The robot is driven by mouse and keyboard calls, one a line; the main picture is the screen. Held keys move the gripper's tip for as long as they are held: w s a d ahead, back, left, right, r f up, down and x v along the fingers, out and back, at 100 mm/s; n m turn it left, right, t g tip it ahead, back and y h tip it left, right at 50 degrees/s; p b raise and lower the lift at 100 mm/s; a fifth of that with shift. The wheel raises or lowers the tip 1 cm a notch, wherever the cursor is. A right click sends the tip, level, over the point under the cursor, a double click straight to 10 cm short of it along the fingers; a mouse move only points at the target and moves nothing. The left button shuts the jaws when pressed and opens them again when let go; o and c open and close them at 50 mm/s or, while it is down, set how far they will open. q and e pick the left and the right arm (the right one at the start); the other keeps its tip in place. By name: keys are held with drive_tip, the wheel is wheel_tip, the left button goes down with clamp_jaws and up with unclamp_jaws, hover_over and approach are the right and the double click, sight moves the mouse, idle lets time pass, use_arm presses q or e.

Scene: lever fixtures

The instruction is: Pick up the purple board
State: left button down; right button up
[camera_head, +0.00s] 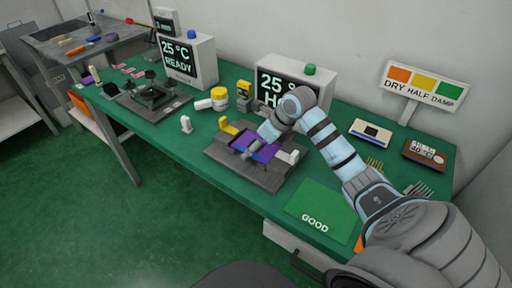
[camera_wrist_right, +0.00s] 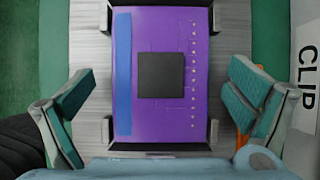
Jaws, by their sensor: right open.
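The purple board (camera_head: 264,153) lies in a dark grey fixture (camera_head: 262,178) on the green bench. In the right wrist view the board (camera_wrist_right: 165,118) has a black square chip, a blue strip on the left and a row of gold dots on the right. My right gripper (camera_head: 250,146) is over the board. In the wrist view its fingers (camera_wrist_right: 158,105) are spread wide, one on each side of the board, with nothing between them but the board below. A yellow lever (camera_head: 229,127) and a white clip piece (camera_head: 289,157) flank the board. My left gripper is out of view.
A green GOOD mat (camera_head: 320,207) lies at the right, partly beside my arm. Two display boxes (camera_head: 187,60) stand at the back. A black fixture (camera_head: 150,96) is to the left. A small white peg (camera_head: 186,124) and a yellow-lidded jar (camera_head: 219,98) stand nearby.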

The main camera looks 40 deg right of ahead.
drive_tip(key=c, duration=1.3)
wheel_tip(320, 180, up, 20)
drive_tip(key=p, duration=0.4)
